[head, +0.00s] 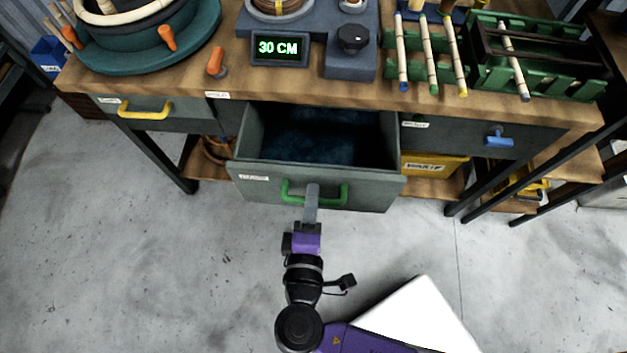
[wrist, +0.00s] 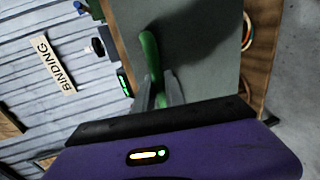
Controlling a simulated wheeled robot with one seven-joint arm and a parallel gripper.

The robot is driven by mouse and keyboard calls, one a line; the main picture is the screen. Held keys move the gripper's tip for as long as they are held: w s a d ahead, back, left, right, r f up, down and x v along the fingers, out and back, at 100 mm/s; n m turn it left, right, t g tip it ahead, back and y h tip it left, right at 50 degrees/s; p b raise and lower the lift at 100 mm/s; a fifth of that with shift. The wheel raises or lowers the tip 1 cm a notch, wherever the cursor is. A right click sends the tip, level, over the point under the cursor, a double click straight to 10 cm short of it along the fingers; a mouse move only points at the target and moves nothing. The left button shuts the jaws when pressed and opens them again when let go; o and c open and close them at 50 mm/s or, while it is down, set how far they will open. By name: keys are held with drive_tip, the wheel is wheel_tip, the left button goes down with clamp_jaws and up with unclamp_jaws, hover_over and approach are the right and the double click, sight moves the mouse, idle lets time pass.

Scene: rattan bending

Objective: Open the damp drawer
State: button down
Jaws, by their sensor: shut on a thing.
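The drawer with the green handle (head: 243,186) is pulled out from the middle of the bench in the head view. A dark blue lining shows inside it, and I see no loose object there. The small label on its front is too blurred to read. My gripper (head: 312,190) is shut on the green handle (head: 338,196) at its middle, in front of the drawer. In the wrist view, the fingers of my gripper (wrist: 157,95) close around the green handle (wrist: 150,55) against the grey drawer front (wrist: 205,60).
The left drawer with a yellow handle (head: 146,112) and the right drawer with a blue handle (head: 498,138) are closed. A display reading 30 CM (head: 279,48) and a green rack (head: 560,80) stand on the bench (head: 180,85). A yellow bin (head: 435,165) sits below. The floor in front is clear.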

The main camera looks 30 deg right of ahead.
drive_tip(key=shift+s+a, duration=0.15)
drive_tip(key=shift+s, duration=0.05)
drive_tip(key=c, duration=1.4)
unclamp_jaws()
drive_tip(key=v, duration=0.7)
drive_tip(key=shift+s+a, duration=0.2)
drive_tip(key=shift+s, duration=0.1)
